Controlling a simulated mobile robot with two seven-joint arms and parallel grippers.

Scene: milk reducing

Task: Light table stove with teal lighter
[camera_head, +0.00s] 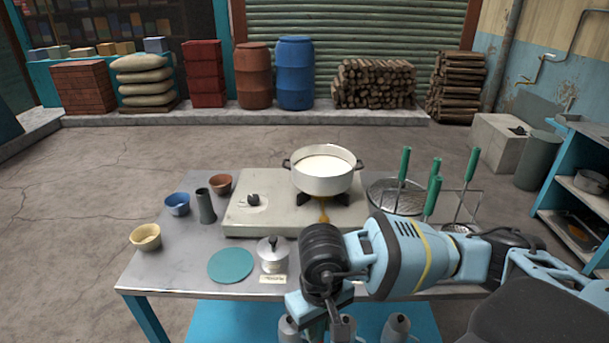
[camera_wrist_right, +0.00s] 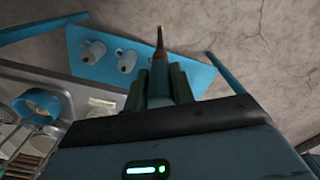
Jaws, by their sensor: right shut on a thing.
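The table stove (camera_head: 270,210) is a pale flat unit with a dark knob (camera_head: 253,200) at its front left. A white pot (camera_head: 323,184) of milk sits on it; an orange-brown patch shows below the pot, and I cannot tell if it is flame. My right gripper (camera_head: 325,312) is at the table's front edge, pointing down, in front of the stove and apart from it. In the right wrist view, my right gripper (camera_wrist_right: 158,80) is shut on the teal lighter (camera_wrist_right: 158,65), whose thin dark tip sticks out beyond the fingers. My left gripper is out of view.
Green-handled strainers (camera_head: 403,168) stand right of the stove.

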